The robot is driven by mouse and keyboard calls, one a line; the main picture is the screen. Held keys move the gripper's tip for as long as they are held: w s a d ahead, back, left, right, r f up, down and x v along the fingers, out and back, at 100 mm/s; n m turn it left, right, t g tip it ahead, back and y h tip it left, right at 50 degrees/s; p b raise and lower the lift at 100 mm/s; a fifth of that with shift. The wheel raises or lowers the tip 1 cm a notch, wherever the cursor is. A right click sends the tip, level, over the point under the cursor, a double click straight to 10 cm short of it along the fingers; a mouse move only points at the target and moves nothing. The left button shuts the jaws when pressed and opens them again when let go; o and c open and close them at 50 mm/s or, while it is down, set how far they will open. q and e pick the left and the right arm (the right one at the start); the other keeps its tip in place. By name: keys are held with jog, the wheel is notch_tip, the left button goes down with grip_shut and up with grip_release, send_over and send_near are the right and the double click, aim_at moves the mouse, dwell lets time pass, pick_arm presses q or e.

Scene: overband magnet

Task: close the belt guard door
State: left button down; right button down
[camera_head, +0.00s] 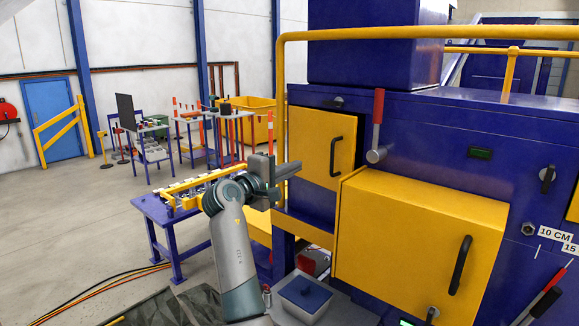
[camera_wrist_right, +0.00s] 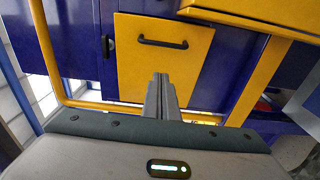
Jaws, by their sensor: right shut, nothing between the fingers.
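Two yellow doors with black handles are on the blue machine, and I cannot tell which one is the belt guard door. My left gripper is not in view.
A yellow rail (camera_head: 281,100) runs up and over in front of the machine, close to my right gripper. A red-handled lever (camera_head: 378,110) sits between the doors. A blue bench (camera_head: 165,215) with parts stands at the left. A grey bin (camera_head: 304,295) is below.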

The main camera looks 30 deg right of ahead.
jog(key=w+d+p, duration=0.1)
jog(key=d+p, duration=0.4)
jog(key=d, duration=0.5)
jog(key=shift+w+p, duration=0.35)
jog(key=shift+p, duration=0.05)
jog(key=shift+f, duration=0.1)
